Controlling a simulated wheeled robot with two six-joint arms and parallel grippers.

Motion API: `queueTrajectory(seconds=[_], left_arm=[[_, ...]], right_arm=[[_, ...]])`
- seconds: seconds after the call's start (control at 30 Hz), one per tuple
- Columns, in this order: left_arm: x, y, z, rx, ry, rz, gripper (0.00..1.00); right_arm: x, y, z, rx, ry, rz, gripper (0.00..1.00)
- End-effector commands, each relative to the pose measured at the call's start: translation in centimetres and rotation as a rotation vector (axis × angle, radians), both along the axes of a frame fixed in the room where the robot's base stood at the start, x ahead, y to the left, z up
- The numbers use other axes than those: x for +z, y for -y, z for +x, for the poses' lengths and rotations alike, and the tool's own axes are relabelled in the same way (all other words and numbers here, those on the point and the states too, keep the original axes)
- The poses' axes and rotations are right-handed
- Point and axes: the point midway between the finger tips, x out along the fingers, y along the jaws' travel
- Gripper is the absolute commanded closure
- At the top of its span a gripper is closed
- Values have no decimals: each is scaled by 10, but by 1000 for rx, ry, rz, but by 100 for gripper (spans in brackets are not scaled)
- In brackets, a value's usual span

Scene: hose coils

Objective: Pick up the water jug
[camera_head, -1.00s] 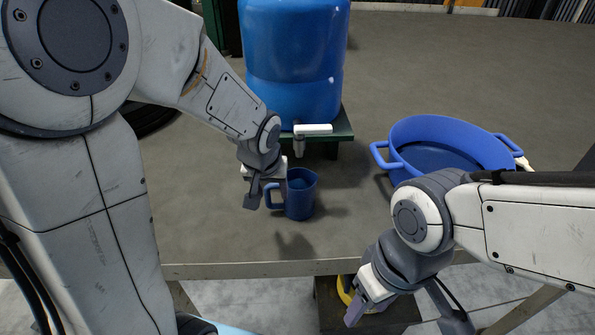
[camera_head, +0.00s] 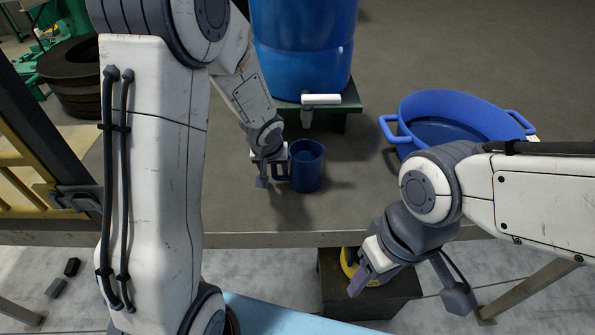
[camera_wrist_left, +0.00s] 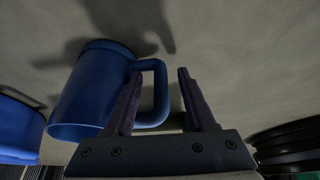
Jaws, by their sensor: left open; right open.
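The blue water jug (camera_head: 307,167) stands upright on the grey table (camera_head: 400,215), its handle towards the left. It also shows in the left wrist view (camera_wrist_left: 92,92), with its handle between the two open fingers. My left gripper (camera_head: 268,180) is open at the jug's handle; in the left wrist view its fingers (camera_wrist_left: 160,100) are apart, one on each side of the handle's outer bar. Contact cannot be told. My right gripper (camera_head: 405,290) is open and empty in front of the table's front edge, away from the jug.
A large blue barrel (camera_head: 305,60) with a white-handled tap (camera_head: 320,99) stands on a green stand (camera_head: 347,106) behind the jug. A blue oval tub (camera_head: 455,115) sits at the right. A dark box (camera_head: 385,297) is below the table edge. Table between jug and tub is clear.

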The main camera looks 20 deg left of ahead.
Motion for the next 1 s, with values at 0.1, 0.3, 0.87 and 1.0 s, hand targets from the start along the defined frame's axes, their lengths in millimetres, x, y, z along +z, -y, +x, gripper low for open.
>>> queueTrajectory(seconds=[0.1,0.3,0.87,1.0], left_arm=[[1,0,0,0,1,0,44],[1,0,0,0,0,0,94],[1,0,0,-1,0,1,100],[1,0,0,-1,-1,1,100]], right_arm=[[1,0,0,0,0,0,45],[1,0,0,0,0,0,45],[1,0,0,0,0,0,45],[1,0,0,0,0,0,45]])
